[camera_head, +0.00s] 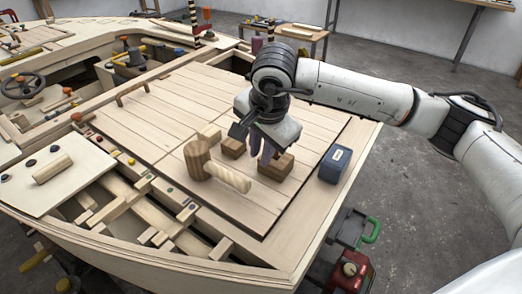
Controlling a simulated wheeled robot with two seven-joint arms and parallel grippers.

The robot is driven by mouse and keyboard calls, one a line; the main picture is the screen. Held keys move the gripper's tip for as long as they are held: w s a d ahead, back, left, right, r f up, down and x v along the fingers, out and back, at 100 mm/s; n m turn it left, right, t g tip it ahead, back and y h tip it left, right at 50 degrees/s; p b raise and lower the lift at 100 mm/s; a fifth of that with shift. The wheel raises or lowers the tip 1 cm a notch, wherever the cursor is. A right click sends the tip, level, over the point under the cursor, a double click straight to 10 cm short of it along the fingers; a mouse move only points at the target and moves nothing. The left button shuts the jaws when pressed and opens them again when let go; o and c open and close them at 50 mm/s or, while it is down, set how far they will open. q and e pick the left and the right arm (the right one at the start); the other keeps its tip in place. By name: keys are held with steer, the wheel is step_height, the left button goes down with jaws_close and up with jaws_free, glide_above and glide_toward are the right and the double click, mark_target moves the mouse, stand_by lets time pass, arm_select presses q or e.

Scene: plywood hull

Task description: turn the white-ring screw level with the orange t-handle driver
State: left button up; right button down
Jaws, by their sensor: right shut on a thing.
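My right gripper (262,150) comes in from the right and points down over the plank deck, close to two brown wooden blocks. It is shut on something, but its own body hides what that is. I cannot make out the orange t-handle driver for certain. The white-ring screw is also too small or hidden to tell. Several small coloured knobs or screw heads, one of them orange (131,161), line the left side of the deck (185,100). My left gripper is out of view.
A wooden mallet (198,160) lies left of the brown blocks (276,167). A dark blue box (335,164) stands at the deck's right edge. Open hull framing (130,205) lies at front left. A red can (350,272) stands on the floor.

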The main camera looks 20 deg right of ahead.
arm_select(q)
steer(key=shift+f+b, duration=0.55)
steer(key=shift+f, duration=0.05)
arm_select(e)
steer(key=shift+f, duration=0.65)
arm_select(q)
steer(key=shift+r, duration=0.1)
arm_select(e)
steer(key=c, duration=1.6)
jaws_free()
steer(key=shift+o, duration=0.2)
steer(key=shift+v, duration=0.85)
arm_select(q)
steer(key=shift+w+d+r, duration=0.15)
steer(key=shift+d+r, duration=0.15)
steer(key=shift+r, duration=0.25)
arm_select(e)
steer(key=v, duration=0.8)
steer(key=shift+r, duration=0.35)
steer(key=shift+s, duration=0.1)
